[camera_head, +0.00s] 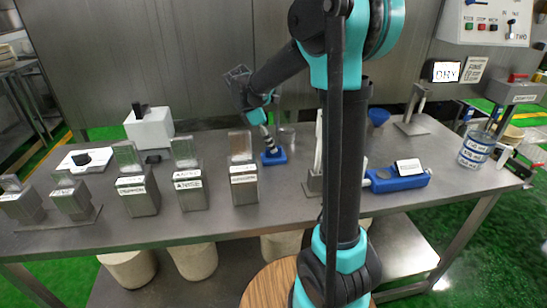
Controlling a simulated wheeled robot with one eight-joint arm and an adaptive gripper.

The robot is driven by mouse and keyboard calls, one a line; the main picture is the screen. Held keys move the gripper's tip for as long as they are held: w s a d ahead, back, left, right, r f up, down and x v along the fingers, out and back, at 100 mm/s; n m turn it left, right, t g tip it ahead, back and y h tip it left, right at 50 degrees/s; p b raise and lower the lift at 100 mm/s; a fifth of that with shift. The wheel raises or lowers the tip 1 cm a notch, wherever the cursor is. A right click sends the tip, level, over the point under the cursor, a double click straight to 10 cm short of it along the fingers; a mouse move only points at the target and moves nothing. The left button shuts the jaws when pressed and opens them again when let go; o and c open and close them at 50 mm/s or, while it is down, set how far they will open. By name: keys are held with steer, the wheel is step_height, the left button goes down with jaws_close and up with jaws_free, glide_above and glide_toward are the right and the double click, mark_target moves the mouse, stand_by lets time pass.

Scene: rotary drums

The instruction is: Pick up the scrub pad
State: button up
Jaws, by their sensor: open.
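A small dark pad-like block (101,156) lies on a white tray at the left of the table; it may be the scrub pad, but it is too small to be sure. Another small dark flat piece (153,158) lies on the table in front of the white box. My gripper (238,76) is at the end of my arm, high above the back of the table, to the right of both pieces and well apart from them. It is open, and I see nothing held in it.
Several labelled metal holders (190,190) stand along the table's front left. A white box (149,127) stands behind them. A blue base (273,157) with a striped upright is below my arm. A blue device (397,178) lies at right.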

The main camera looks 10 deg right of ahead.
steer(key=shift+x, duration=1.7)
steer(key=shift+r, duration=0.1)
jaws_close()
